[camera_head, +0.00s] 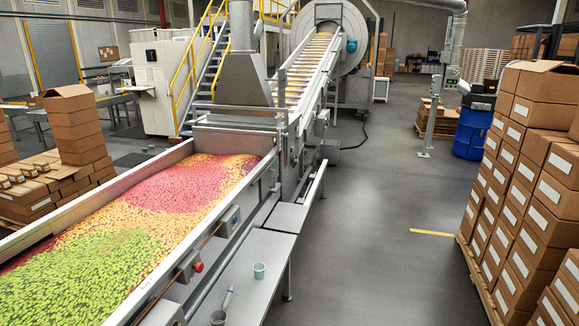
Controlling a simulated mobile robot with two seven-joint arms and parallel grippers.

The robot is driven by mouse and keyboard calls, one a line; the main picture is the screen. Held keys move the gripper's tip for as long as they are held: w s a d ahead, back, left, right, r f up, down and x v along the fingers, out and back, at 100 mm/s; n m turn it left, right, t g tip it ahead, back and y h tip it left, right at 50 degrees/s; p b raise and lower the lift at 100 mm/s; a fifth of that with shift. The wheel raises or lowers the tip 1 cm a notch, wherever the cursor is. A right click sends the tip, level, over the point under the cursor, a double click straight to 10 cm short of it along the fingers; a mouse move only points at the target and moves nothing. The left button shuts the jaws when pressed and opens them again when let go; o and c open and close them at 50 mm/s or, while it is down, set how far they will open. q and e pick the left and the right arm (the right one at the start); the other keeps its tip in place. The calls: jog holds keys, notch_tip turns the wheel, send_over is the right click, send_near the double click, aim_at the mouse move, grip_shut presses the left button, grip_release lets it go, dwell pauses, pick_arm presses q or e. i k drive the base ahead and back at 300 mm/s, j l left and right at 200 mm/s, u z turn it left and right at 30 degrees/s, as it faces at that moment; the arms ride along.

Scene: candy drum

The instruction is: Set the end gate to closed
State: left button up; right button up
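A long trough (110,173) full of green, orange and pink candies runs from the lower left toward the middle of the view. A metal hopper (243,80) stands over its far end. From there an inclined conveyor (306,72) rises to a big round metal drum (352,38) at the back. I cannot tell which part is the end gate or whether it is open or closed. A grey box with a red button (197,267) is on the trough's right side. Neither of my grippers is in view.
A side table (247,303) along the trough holds a cup (259,270) and a scoop (228,298). Stacked cartons (505,215) on a pallet line the right. Cartons (75,125) also stand at left. A blue barrel (470,132) and post (432,115) stand farther back. The middle floor is clear.

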aim_at(207, 140)
jog(key=i, duration=4.6)
jog(key=i+z, duration=0.15)
jog(key=i, duration=0.3)
jog(key=i+j+z, duration=0.15)
jog(key=i, duration=0.25)
jog(key=i+j+z, duration=0.15)
jog(key=i, duration=0.3)
